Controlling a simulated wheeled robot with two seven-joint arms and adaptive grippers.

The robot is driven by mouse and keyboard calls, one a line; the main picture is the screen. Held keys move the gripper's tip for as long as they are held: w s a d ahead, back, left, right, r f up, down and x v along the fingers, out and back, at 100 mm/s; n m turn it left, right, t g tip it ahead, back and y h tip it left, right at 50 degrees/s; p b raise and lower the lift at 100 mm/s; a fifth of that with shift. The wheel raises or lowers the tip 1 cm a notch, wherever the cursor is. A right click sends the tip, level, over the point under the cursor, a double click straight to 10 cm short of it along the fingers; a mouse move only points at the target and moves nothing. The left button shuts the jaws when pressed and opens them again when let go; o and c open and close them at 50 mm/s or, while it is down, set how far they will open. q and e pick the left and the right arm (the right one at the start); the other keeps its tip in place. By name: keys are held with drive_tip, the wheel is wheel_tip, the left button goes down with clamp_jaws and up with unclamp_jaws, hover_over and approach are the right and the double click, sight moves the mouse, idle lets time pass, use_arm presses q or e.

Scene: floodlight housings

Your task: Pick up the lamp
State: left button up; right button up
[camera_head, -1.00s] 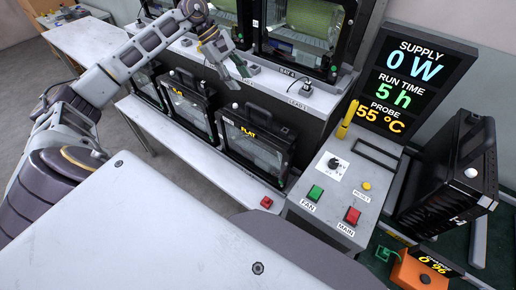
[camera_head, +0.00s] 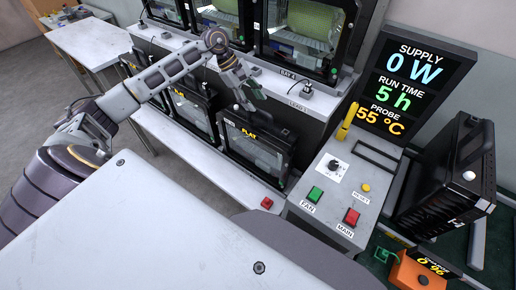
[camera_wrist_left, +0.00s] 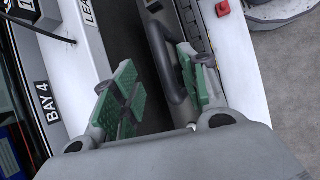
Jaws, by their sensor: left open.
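Several black floodlight lamps with glass fronts stand in a row on the low white shelf. The nearest lamp (camera_head: 253,148) carries a yellow "FLAT" label and a carry handle on top. My left gripper (camera_head: 246,98) is open just above this lamp's top, near its handle. In the left wrist view, the open left gripper (camera_wrist_left: 158,84) has green pads, and the dark handle (camera_wrist_left: 177,92) shows between and beyond them, close to the right-hand pads. Contact cannot be told. My right gripper is not in view.
The bay bench (camera_head: 318,100) with lit units stands behind the lamp. To the right are a control box (camera_head: 330,208) with buttons, a display board (camera_head: 418,75), another black lamp (camera_head: 455,180) and an orange meter (camera_head: 420,272). A red button (camera_head: 267,203) sits on the shelf's front edge.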

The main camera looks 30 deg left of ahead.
sight(258, 108)
use_arm(q)
drive_tip(key=shift+f, duration=0.2)
drive_tip(key=shift+d+f, duration=0.25)
drive_tip(key=x, duration=0.1)
drive_tip(key=p+x, duration=0.1)
drive_tip(key=shift+s+d+f, duration=0.15)
drive_tip(key=shift+d+f, duration=0.05)
drive_tip(key=shift+f, duration=0.1)
drive_tip(key=shift+d+f, duration=0.3)
drive_tip(key=shift+f, duration=0.4)
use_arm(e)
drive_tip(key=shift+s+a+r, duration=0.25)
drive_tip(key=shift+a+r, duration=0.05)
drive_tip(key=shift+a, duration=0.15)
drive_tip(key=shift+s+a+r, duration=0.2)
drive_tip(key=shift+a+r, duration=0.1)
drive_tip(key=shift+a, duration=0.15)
use_arm(q)
drive_tip(key=c, duration=0.8)
clamp_jaws()
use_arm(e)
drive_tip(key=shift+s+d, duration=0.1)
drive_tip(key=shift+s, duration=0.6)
